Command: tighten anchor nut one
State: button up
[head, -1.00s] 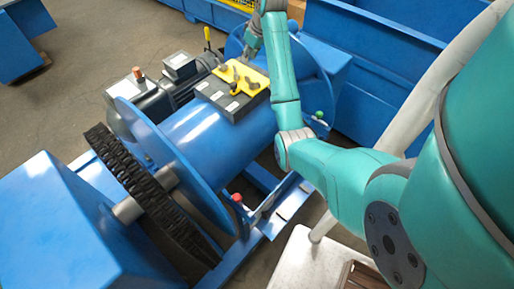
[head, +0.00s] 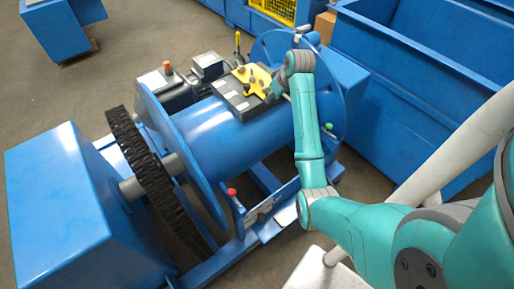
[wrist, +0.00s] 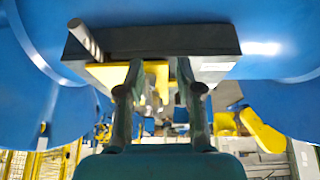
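A blue drum (head: 205,128) lies across the machine, with a dark toothed ring (head: 140,165) at its left end. A dark box (head: 243,106) on top of the drum carries a yellow plate (head: 252,77) with small grey parts on it. I cannot make out which part is anchor nut one. My gripper (head: 272,93) is at the right side of the plate, small and partly hidden by the wrist. In the wrist view my gripper (wrist: 160,80) has two dark fingers standing apart, in front of the yellow plate (wrist: 103,74) and a grey rod (wrist: 85,39). Nothing is clearly held.
A dark motor (head: 165,88) and a yellow-handled lever (head: 237,42) stand behind the drum. A red knob (head: 232,192) and a green knob (head: 328,126) stick up near the frame. A large blue bin (head: 425,70) stands at the right. Grey floor (head: 110,75) is free at the upper left.

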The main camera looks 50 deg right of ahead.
jog(key=s+a+f+t, duration=0.1)
jog(key=s+a+f, duration=0.2)
jog(key=a+f, duration=0.9)
jog(key=shift+a+f+t+h, duration=0.25)
jog(key=shift+a+t+h, duration=0.15)
jog(key=shift+a, duration=1.1)
